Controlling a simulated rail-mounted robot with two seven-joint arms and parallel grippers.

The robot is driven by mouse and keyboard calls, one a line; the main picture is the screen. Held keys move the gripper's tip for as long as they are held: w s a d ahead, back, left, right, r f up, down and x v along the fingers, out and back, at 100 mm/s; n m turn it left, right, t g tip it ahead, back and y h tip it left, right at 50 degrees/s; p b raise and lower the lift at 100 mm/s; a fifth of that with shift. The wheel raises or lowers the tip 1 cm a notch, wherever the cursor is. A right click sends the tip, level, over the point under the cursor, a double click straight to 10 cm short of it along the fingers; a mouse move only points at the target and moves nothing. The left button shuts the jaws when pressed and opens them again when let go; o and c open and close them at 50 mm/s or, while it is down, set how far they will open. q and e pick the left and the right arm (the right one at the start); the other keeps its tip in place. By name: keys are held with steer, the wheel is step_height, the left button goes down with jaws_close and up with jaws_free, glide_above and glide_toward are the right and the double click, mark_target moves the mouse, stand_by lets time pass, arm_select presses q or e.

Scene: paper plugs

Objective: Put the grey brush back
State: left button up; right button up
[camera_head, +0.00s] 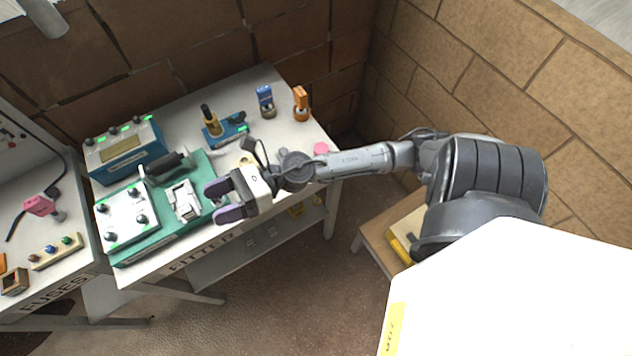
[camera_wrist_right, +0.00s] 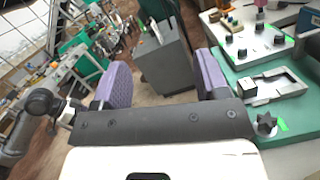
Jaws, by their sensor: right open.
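I cannot single out a grey brush with certainty in either view. A dark, rod-like thing (camera_head: 166,165) lies at the back of the green mat on the fitter bench, and its kind is unclear. My right gripper (camera_head: 222,200) is open and empty over the front right of that mat, beside a white clamp-like fixture (camera_head: 184,199). In the right wrist view the purple fingers (camera_wrist_right: 162,80) stand wide apart with nothing between them. The same fixture shows to their right (camera_wrist_right: 273,88).
On the fitter bench (camera_head: 308,143) stand a blue meter (camera_head: 126,148), a white knobbed box (camera_head: 124,214), a black-and-yellow tool (camera_head: 211,121), and blue (camera_head: 265,101) and orange (camera_head: 301,103) items. The fuses bench at left holds a pink tool (camera_head: 40,205). A brick wall closes the back.

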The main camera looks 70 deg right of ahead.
steer(key=s+d+f+m+t+h, duration=0.1)
steer(key=d+f+m+h, duration=0.2)
steer(key=m+h, duration=0.8)
steer(key=s+d+f+m+t+h, duration=0.15)
steer(key=d+f+m+h, duration=0.25)
steer(key=m, duration=1.2)
steer(key=s+a+f+m+g, duration=0.2)
steer(key=s+f+m+g, duration=0.4)
steer(key=s, duration=0.2)
steer(key=s+a+f+m+g+y, duration=0.1)
steer(key=s+a+f+m+g, duration=0.2)
steer(key=s+f+m+g, duration=0.2)
steer(key=s+m+g, duration=0.1)
steer(key=s+m, duration=0.1)
steer(key=s, duration=0.1)
steer(key=shift+s+f, duration=0.25)
steer(key=shift+f, duration=0.1)
steer(key=shift+a+g, duration=0.1)
steer(key=shift+g, duration=0.15)
step_height(320, 180, up, 27)
steer(key=p, duration=2.6)
steer(key=shift+f+p, duration=0.2)
steer(key=shift+p, duration=0.1)
